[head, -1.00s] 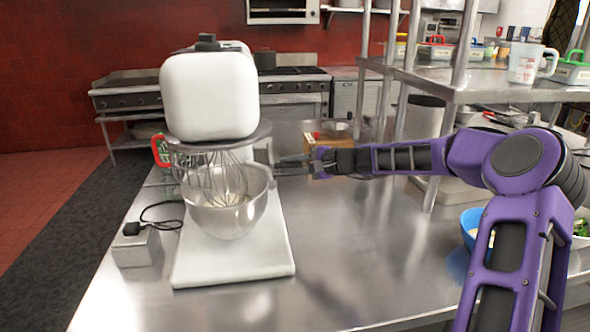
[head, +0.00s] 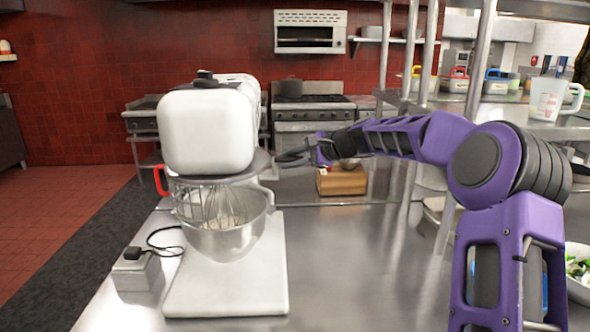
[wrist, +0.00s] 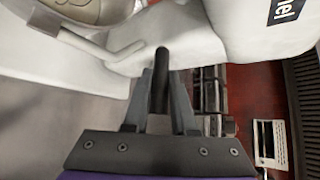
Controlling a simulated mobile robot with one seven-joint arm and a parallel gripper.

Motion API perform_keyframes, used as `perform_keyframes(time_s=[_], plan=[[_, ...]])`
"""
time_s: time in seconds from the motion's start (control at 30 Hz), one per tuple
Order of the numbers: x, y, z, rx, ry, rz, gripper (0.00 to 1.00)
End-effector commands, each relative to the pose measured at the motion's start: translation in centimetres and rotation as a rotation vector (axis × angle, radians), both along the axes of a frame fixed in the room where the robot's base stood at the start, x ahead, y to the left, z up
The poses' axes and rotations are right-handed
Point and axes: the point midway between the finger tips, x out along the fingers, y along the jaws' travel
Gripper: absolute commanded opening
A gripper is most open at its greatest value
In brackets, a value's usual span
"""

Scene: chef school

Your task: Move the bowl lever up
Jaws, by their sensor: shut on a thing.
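The white stand mixer (head: 208,130) stands on the steel counter. Its metal bowl (head: 225,240) sits beneath the whisk (head: 222,208), with the rim a little below the mixer head. My gripper (head: 285,157) is at the right side of the mixer, near the height of the plate under its head. In the wrist view my gripper (wrist: 160,85) is shut on the bowl lever (wrist: 160,75), a dark cylindrical handle between the fingers. A pale arm and part of the bowl (wrist: 90,10) show beside it. The lever is too small to make out in the head view.
A grey box with a cord (head: 143,270) is left of the mixer base. A wooden block (head: 342,180) stands farther back. Steel shelving (head: 530,113) holds a measuring jug (head: 553,98) at right. The counter's middle is clear.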

Motion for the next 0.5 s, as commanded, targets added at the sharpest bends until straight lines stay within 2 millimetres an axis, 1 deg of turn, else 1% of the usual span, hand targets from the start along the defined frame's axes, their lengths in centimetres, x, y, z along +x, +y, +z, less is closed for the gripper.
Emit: perform_keyframes(time_s=[0.03,0.1,0.5], plan=[[0.4,0.1,0.6,-0.003,0.021,0.001,0.00],[0.7,0.1,0.9,-0.002,0.057,0.000,0.00],[2.3,0.0,2.2,0.002,0.210,-0.002,0.00]])
